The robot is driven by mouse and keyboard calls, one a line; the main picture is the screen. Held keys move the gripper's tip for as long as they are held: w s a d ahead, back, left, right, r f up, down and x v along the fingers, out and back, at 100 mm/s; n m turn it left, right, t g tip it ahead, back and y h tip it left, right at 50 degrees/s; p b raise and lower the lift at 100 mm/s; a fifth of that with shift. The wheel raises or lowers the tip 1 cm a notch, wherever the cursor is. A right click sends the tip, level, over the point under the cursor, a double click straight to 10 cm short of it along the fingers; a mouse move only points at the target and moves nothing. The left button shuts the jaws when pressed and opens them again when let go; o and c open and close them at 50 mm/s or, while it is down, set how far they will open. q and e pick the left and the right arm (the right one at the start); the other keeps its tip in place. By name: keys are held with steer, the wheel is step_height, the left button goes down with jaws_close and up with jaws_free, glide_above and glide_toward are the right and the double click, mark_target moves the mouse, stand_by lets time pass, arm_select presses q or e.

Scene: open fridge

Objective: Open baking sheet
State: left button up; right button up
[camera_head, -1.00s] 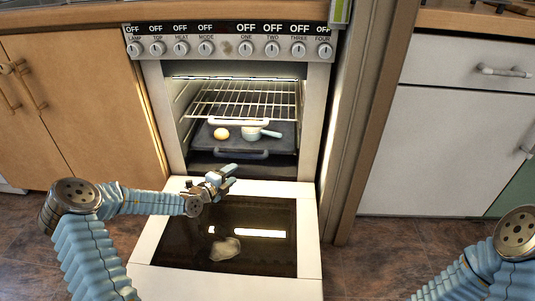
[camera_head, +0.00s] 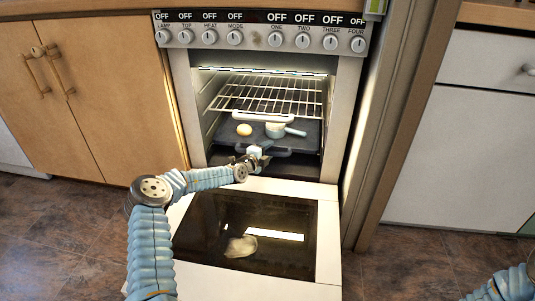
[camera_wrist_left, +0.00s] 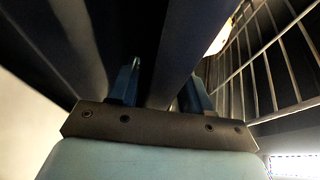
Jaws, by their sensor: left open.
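The dark baking sheet (camera_head: 311,130) lies inside the open oven, below the wire rack. It has a raised grey handle (camera_head: 280,151) along its front edge. My left gripper (camera_head: 255,152) is open at the oven mouth, by the left part of this handle. In the left wrist view a dark bar (camera_wrist_left: 186,48), apparently the handle, runs between the two blue fingers (camera_wrist_left: 160,88). I cannot tell whether the fingers touch it. My right gripper is out of view; only part of my right arm shows at the bottom right.
An egg (camera_head: 244,129) and a small light-blue pan (camera_head: 276,130) rest on the sheet. The wire rack (camera_head: 265,96) is above them. The lowered oven door (camera_head: 328,240) lies under my left arm, with a pale blob (camera_head: 241,246) on its glass. Wooden cupboards (camera_head: 100,110) stand to the left.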

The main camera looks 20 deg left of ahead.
arm_select(q)
jaws_close()
stand_by(0.3)
